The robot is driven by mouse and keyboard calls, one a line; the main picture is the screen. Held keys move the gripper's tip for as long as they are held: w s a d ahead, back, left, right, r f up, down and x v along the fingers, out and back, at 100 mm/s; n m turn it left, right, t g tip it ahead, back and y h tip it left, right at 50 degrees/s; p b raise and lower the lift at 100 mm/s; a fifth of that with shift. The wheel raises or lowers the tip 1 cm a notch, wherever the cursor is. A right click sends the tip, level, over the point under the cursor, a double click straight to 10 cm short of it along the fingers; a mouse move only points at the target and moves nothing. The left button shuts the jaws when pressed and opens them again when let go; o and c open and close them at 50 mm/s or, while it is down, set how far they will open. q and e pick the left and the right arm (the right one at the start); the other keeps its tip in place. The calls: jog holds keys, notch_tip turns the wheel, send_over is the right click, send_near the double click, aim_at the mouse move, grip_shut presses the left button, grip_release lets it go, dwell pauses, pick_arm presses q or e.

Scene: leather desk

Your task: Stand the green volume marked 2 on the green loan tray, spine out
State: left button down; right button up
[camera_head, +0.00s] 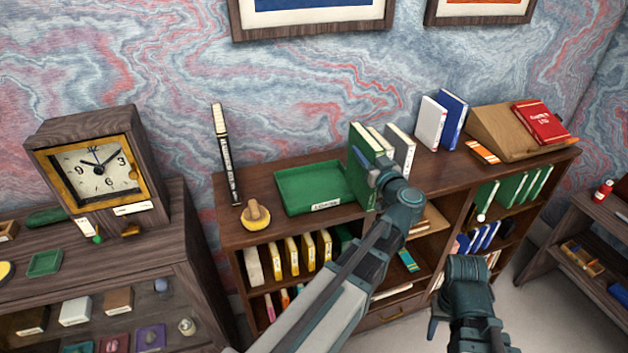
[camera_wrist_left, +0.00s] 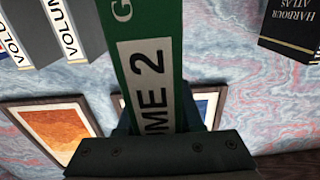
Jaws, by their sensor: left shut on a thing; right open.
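The green volume marked 2 (camera_head: 362,152) is upright at the right end of the green loan tray (camera_head: 292,190), on top of the bookcase. My left gripper (camera_head: 370,182) is shut on it; my wrist hides part of it. In the left wrist view the green spine (camera_wrist_left: 142,45) faces the camera, with a white label reading "ME 2". I cannot tell whether its base touches the bookcase top. The tray is empty, with a white label on its front edge. My right gripper (camera_head: 440,325) is open and empty, low in front of the bookcase.
Pale and grey volumes (camera_head: 400,150) stand just right of the green book. A tall dark book (camera_head: 226,160) and a yellow, wooden-knobbed object (camera_head: 256,215) are left of the tray. White and blue books (camera_head: 440,120) and a sloped wooden stand (camera_head: 495,130) are further right.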

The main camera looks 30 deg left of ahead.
pick_arm(q)
jog(key=w+a+f+b, duration=0.1)
jog(key=a, duration=1.3)
jog(key=shift+a+f, duration=0.15)
jog(key=shift+a, duration=0.1)
jog(key=f+b, duration=0.2)
jog(key=a+f+b, duration=0.1)
jog(key=b, duration=0.1)
jog(key=shift+w+a+f, duration=0.1)
jog(key=shift+a+f, duration=0.05)
jog(key=shift+f, duration=0.2)
jog(key=shift+f, duration=0.1)
jog(key=c, duration=0.6)
grip_release()
jog(key=shift+o, duration=0.2)
